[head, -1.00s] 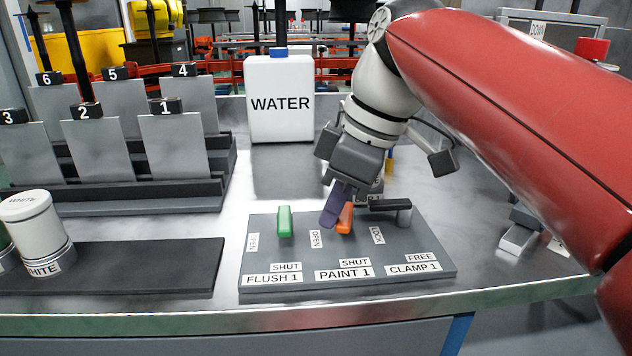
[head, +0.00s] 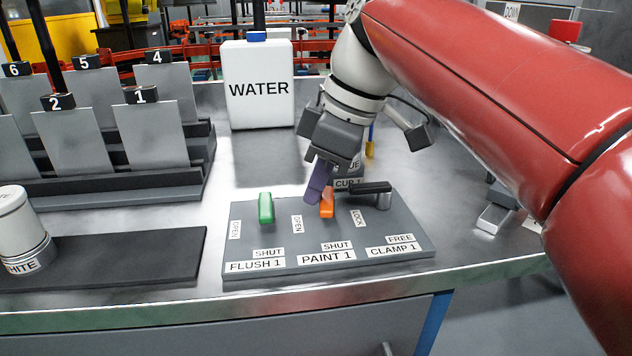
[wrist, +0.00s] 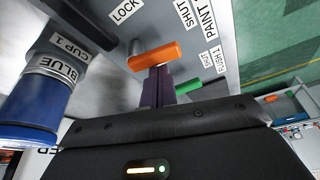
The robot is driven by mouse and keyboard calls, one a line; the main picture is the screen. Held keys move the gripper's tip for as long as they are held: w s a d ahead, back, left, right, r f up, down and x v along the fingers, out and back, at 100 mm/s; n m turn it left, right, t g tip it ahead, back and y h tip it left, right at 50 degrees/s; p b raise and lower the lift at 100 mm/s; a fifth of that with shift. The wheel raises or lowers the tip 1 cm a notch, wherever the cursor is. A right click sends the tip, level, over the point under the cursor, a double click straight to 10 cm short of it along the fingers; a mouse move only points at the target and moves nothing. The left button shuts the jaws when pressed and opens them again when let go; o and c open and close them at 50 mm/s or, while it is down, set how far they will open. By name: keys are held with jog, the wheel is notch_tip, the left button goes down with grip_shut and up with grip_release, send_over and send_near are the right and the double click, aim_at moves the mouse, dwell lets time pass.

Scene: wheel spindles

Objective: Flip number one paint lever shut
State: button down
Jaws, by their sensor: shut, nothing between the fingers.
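The orange lever (head: 327,204) stands behind the PAINT 1 label (head: 326,257) on the grey panel (head: 285,255). An OPEN label is to its left and a SHUT label in front. My gripper (head: 316,193) has its purple fingers together, just left of the lever and partly covering it in the head view. In the wrist view the fingers (wrist: 157,88) end right at the orange lever (wrist: 153,56). I cannot tell for sure whether they touch it, or which label the lever points to.
The green FLUSH 1 lever (head: 266,208) is to the left and the black CLAMP 1 lever (head: 365,188) close on the right. A blue-labelled cup (wrist: 50,85) stands behind the panel. The white WATER container (head: 258,85) is farther back.

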jog(key=v, duration=0.7)
jog(key=shift+r+p, duration=0.25)
jog(key=shift+p, duration=0.15)
jog(key=shift+s+d, duration=0.1)
